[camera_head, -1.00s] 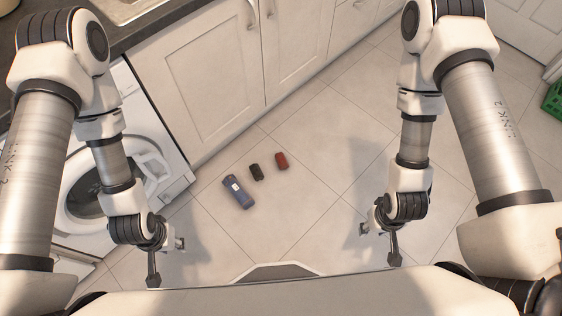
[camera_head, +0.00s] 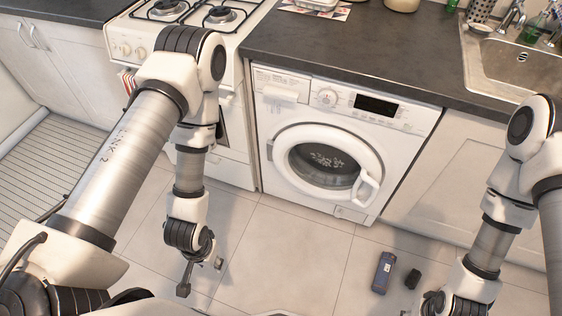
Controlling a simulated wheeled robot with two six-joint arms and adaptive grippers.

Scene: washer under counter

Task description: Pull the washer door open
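The white washer (camera_head: 411,133) stands under the dark counter, in the centre right of the head view. Its round door (camera_head: 288,161), a white ring around dark glass, looks closed. The door handle (camera_head: 369,189) is on the right side of the ring. My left gripper (camera_head: 202,277) is open and empty above the floor, lower left of the washer and well apart from it. My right gripper (camera_head: 434,304) is at the bottom edge, lower right of the door. Its fingers are cut off or hidden.
A blue bottle-like object (camera_head: 383,272) and a small black object (camera_head: 413,279) lie on the floor before the washer. A white stove (camera_head: 238,150) stands left of it, a cabinet (camera_head: 440,190) right. The tiled floor (camera_head: 290,245) between is clear.

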